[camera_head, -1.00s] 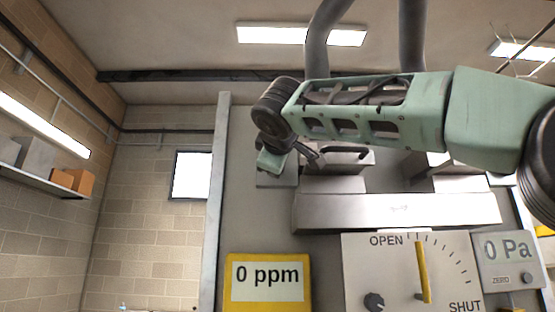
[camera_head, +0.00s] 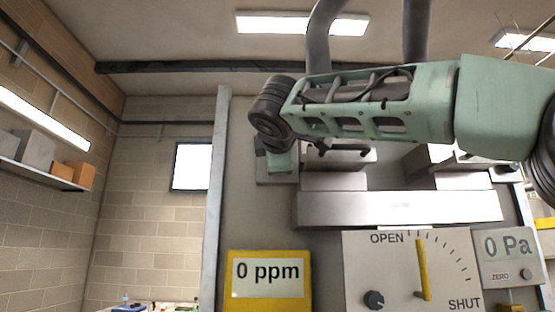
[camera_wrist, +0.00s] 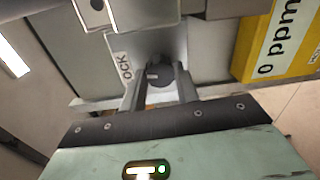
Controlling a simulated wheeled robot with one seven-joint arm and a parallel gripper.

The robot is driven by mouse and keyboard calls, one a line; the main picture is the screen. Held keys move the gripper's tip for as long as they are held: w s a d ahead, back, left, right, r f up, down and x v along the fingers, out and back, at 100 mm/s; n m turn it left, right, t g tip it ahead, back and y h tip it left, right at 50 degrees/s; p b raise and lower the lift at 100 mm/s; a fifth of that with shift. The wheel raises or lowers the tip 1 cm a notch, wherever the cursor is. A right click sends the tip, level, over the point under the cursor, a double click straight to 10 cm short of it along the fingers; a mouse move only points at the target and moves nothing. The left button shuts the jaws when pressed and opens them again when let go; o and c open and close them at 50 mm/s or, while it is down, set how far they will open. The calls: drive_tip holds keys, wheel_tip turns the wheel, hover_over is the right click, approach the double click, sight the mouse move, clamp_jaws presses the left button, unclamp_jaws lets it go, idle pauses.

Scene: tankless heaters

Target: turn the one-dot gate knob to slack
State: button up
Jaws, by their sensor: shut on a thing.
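My gripper (camera_wrist: 160,84) is shut on a dark round knob (camera_wrist: 160,72) in the wrist view, one finger on each side of it. The knob sits on a pale plate (camera_wrist: 125,46) with lettering that reads "OCK", its start cut off. I cannot make out any dots or a "slack" mark, so I cannot tell which gate knob this is or its setting. In the head view, my wrist hides the knob, in front of a small grey plate (camera_head: 263,176) at the upper left of the grey panel.
A yellow meter reading 0 ppm (camera_head: 269,308) is below the wrist. To its right are an OPEN–SHUT dial plate (camera_head: 385,275) with a yellow pointer (camera_head: 422,265), and a 0 Pa gauge (camera_head: 507,258). A wide pale metal block (camera_head: 400,212) juts out above the dial plate.

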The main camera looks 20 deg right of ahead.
drive_tip(key=o, duration=1)
drive_tip(key=b+v, duration=0.3)
drive_tip(key=v, duration=1.4)
drive_tip(key=shift+s, duration=0.25)
